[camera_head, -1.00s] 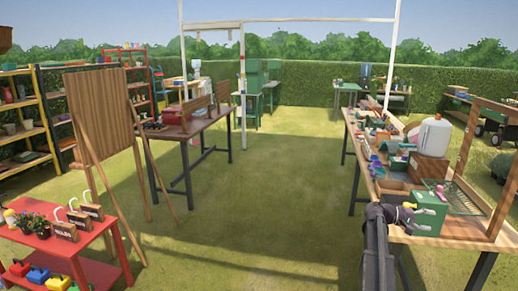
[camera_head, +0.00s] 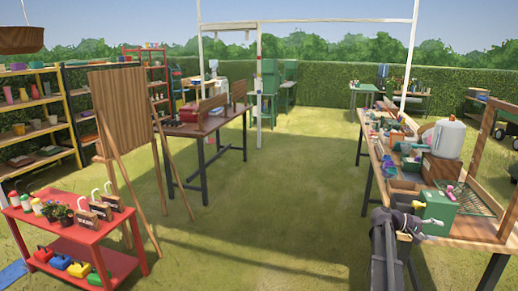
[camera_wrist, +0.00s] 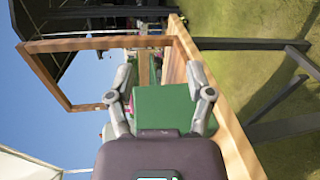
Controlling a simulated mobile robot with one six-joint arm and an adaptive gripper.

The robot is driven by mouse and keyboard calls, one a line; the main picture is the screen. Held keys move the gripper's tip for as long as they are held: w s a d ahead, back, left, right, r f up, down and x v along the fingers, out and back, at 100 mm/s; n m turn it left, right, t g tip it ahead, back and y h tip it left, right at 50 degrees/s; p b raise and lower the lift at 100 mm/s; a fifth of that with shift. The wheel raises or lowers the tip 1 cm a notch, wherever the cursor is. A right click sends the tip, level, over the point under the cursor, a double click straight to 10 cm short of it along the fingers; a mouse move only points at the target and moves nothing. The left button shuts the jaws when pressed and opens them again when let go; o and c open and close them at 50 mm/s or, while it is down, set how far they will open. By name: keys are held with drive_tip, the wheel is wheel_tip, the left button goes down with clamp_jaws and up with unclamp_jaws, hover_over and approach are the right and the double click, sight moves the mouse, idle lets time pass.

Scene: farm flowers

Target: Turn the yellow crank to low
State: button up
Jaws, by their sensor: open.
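A green box (camera_head: 438,207) stands on the near part of the right-hand wooden bench, with a pinkish knob (camera_head: 449,190) on it. A small yellow piece (camera_head: 418,204), which looks like the crank, shows at the box's left side, beside my gripper (camera_head: 412,222). My gripper is close to the box's left side. In the wrist view, the open fingers of my gripper (camera_wrist: 160,84) appear on either side of the green box (camera_wrist: 163,108). I cannot tell whether they touch it. The yellow crank and any low marking cannot be made out in the wrist view.
The wooden bench (camera_head: 465,232) carries a wire rack, a white jug (camera_head: 447,138) and several small items behind the box. A wooden frame (camera_wrist: 50,78) rises from it. A red cart (camera_head: 70,231) and easel board (camera_head: 122,108) stand left. The grass between is clear.

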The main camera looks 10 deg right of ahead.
drive_tip(key=w+a+f+n+t+y, duration=0.15)
drive_tip(key=a+f, duration=0.25)
drive_tip(key=a, duration=0.6)
drive_tip(key=w+a+f+t+y, duration=0.2)
drive_tip(key=a+f+t+y, duration=0.15)
drive_tip(key=a, duration=0.65)
drive_tip(key=w+a+f+n+t+y, duration=0.15)
drive_tip(key=a+f, duration=0.25)
drive_tip(key=a, duration=0.6)
drive_tip(key=s+a+f+y, duration=0.1)
drive_tip(key=s+a+y, duration=0.15)
drive_tip(key=a, duration=0.75)
drive_tip(key=s+a+f+n+t+y, duration=0.1)
drive_tip(key=a+f+y, duration=0.15)
drive_tip(key=a, duration=0.65)
drive_tip(key=s+a+f+y, duration=0.1)
drive_tip(key=s+a+y, duration=0.15)
drive_tip(key=a, duration=0.75)
wheel_tip(320, 180, up, 15)
drive_tip(key=p, duration=1.4)
drive_tip(key=shift+w+d+f, duration=0.15)
drive_tip(key=shift+w+f, duration=0.05)
drive_tip(key=shift+w, duration=0.1)
